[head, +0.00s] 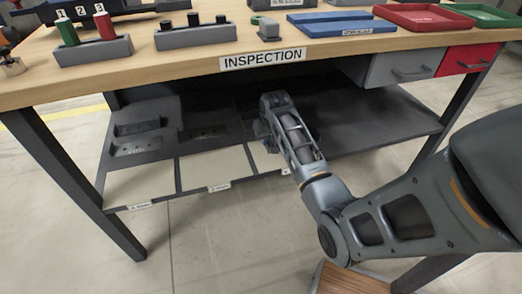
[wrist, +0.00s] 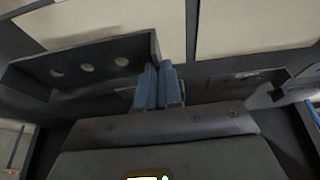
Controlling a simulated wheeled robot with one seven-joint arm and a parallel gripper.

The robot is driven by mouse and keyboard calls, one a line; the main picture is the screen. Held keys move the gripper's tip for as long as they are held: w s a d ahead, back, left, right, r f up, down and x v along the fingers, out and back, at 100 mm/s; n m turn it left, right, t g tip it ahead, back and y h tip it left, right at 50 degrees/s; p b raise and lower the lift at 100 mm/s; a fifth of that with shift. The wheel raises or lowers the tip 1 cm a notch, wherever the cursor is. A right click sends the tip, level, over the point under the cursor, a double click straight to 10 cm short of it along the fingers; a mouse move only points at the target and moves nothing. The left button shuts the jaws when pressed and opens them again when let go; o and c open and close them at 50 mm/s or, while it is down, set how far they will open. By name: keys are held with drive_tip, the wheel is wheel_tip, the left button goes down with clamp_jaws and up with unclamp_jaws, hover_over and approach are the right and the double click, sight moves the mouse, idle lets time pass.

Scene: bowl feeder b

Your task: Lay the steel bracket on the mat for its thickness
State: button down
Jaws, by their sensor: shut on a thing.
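In the wrist view my gripper (wrist: 160,86) is shut on the right end of a dark steel bracket (wrist: 105,66) with a row of three round holes. The bracket extends left from the fingers, its upright face seen in front of a pale mat (wrist: 110,20). I cannot tell whether its lower edge touches anything. In the head view my gripper (head: 268,128) is over the lower shelf, by the rightmost of three pale mats (head: 265,158); the bracket is mostly hidden there. The other mats are the middle one (head: 215,168) and the left one (head: 140,186); their labels are too small to read.
The dark lower shelf (head: 375,120) is clear to the right. Dark bracket-like parts (head: 138,146) lie behind the left mats. The INSPECTION tabletop (head: 175,67) overhangs the shelf, with table legs (head: 85,185) at the sides. Gauges and trays (head: 425,18) stand on top.

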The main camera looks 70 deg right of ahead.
drive_tip(key=w+f, duration=0.1)
drive_tip(key=w+d+f+b, duration=0.1)
drive_tip(key=w, duration=0.1)
drive_tip(key=shift+d, duration=0.2)
drive_tip(key=shift+f+b, duration=0.65)
drive_tip(key=shift+f, duration=1.3)
drive_tip(key=shift+f, duration=0.15)
drive_tip(key=c, duration=1.3)
unclamp_jaws()
